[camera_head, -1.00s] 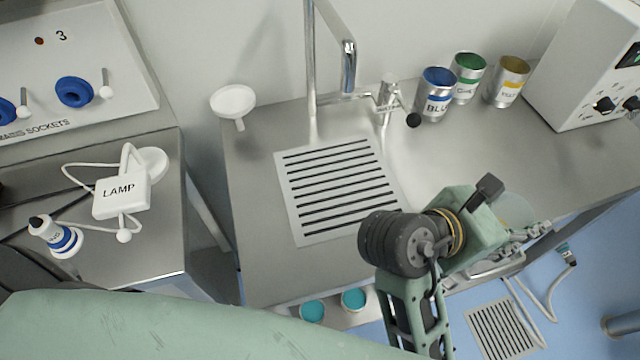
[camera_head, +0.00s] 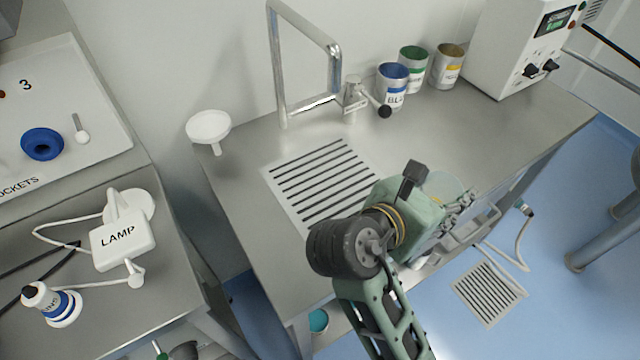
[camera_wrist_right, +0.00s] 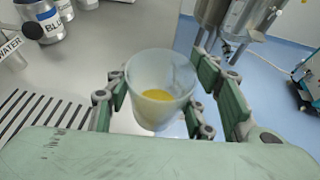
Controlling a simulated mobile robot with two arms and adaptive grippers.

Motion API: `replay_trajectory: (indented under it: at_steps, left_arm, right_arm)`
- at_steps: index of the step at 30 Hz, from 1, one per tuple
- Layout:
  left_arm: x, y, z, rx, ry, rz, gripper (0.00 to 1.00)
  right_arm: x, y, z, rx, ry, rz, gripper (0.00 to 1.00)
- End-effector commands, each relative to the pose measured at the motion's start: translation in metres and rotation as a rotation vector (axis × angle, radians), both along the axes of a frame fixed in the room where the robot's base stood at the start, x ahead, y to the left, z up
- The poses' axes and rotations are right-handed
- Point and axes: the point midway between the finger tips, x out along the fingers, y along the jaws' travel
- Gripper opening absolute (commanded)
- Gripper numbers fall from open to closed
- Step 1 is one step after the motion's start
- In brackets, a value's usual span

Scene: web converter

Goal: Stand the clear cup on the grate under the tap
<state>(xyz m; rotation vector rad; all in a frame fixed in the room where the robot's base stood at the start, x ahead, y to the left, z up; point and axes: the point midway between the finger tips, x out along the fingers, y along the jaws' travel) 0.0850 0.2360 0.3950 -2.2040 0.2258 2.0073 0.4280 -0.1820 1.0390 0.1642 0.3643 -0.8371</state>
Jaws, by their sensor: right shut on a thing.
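The clear cup (camera_wrist_right: 160,78) is upright between the fingers of my right gripper (camera_wrist_right: 158,98) in the right wrist view, with something yellow in its lower part. The right gripper (camera_head: 458,208) is shut on it. In the head view the cup (camera_head: 453,184) shows only in part behind my wrist. The slotted grate (camera_head: 318,180) is set in the steel counter, left of the cup; my wrist hides its lower right corner. The tap (camera_head: 336,72) is a bent chrome pipe behind the grate. My left gripper is not in view.
Blue (camera_head: 392,88), green (camera_head: 412,68) and yellow (camera_head: 447,66) labelled cans stand behind, right of the water valve (camera_head: 353,97). A white funnel (camera_head: 208,127) is at the back left. A control box (camera_head: 515,45) stands at the far right. Counter between the grate and cans is clear.

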Motion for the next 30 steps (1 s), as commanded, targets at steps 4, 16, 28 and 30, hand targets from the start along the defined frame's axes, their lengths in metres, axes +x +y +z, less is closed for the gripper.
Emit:
replay_trajectory:
  at_steps: [4, 16, 28, 30]
  left_arm:
    - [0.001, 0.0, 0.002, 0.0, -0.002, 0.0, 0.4]
    - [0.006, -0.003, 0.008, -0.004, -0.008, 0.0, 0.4]
    - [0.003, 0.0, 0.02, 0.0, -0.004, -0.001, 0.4]
    - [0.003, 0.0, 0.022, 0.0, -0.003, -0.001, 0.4]
  right_arm:
    - [0.016, 0.004, 0.006, -0.003, -0.003, 0.074, 0.19]
    - [0.07, 0.033, 0.024, -0.008, -0.004, 0.39, 0.19]
    - [0.121, 0.084, 0.033, -0.021, 0.004, 0.942, 0.19]
    - [0.124, 0.089, 0.032, -0.021, 0.005, 1.03, 0.19]
